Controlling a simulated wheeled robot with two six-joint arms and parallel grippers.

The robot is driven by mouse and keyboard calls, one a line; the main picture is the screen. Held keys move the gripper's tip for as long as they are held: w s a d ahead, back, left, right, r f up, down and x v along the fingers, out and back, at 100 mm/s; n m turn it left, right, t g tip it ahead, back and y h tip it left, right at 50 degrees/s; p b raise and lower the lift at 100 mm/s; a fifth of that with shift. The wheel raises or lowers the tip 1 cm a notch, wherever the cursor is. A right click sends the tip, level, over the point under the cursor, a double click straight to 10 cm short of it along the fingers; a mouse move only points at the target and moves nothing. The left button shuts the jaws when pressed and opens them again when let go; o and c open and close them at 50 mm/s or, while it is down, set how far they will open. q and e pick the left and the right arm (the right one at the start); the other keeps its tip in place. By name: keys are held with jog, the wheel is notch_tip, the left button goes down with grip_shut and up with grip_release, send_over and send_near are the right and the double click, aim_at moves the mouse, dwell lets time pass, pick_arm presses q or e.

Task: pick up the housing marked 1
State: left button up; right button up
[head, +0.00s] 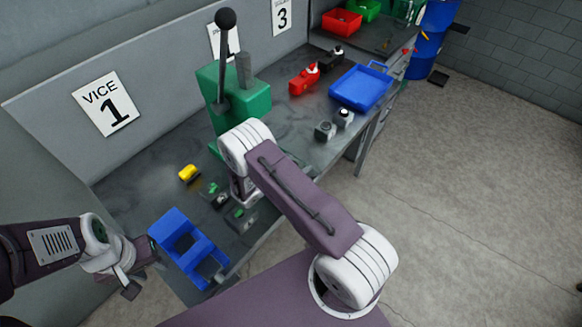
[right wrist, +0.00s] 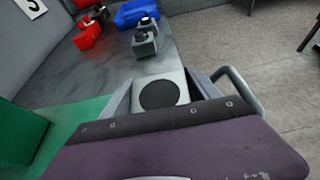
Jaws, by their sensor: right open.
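Two small grey housings with dark round tops stand on the bench, a nearer one (head: 325,130) and a farther one (head: 343,117). Both also show in the right wrist view, the nearer (right wrist: 144,44) and the farther (right wrist: 148,26). No number is readable on either. My right gripper (head: 243,190) is open, low over the bench beside the green press, partly hidden by its own arm. In the right wrist view a grey face with a dark disc shows between grey side parts; I cannot tell what it is. My left gripper (head: 140,270) appears open and empty, left of the blue bin.
A green press (head: 240,105) with a black-knobbed lever stands behind my right arm. A blue divided bin (head: 185,245), a yellow block (head: 189,174) and small dark-and-green parts (head: 210,190) lie nearby. A red vice (head: 303,79) and blue tray (head: 360,88) are farther along the bench.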

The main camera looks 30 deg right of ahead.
aim_at(297, 161)
jog(key=shift+w+d+f, duration=0.1)
jog(key=shift+d, duration=0.1)
jog(key=shift+s+a, duration=0.15)
jog(key=shift+s, duration=0.05)
jog(key=shift+c, duration=0.6)
jog(key=c, duration=0.5)
grip_shut()
jog(key=shift+w, duration=0.1)
jog(key=shift+r, duration=0.25)
jog(key=shift+r, duration=0.3)
notch_tip(297, 161, up, 3)
jog(key=shift+r+b, duration=0.15)
jog(key=shift+b, duration=0.65)
jog(key=s+d+r+b, duration=0.1)
jog(key=s+d+r, duration=0.1)
jog(key=s, duration=0.3)
jog(key=s+d+r+b, duration=0.1)
jog(key=s+d+r, duration=0.1)
jog(key=s+r, duration=0.2)
jog(key=shift+s+d+r+b, duration=0.3)
jog(key=shift+s+d+r, duration=0.1)
jog(key=shift+s, duration=0.4)
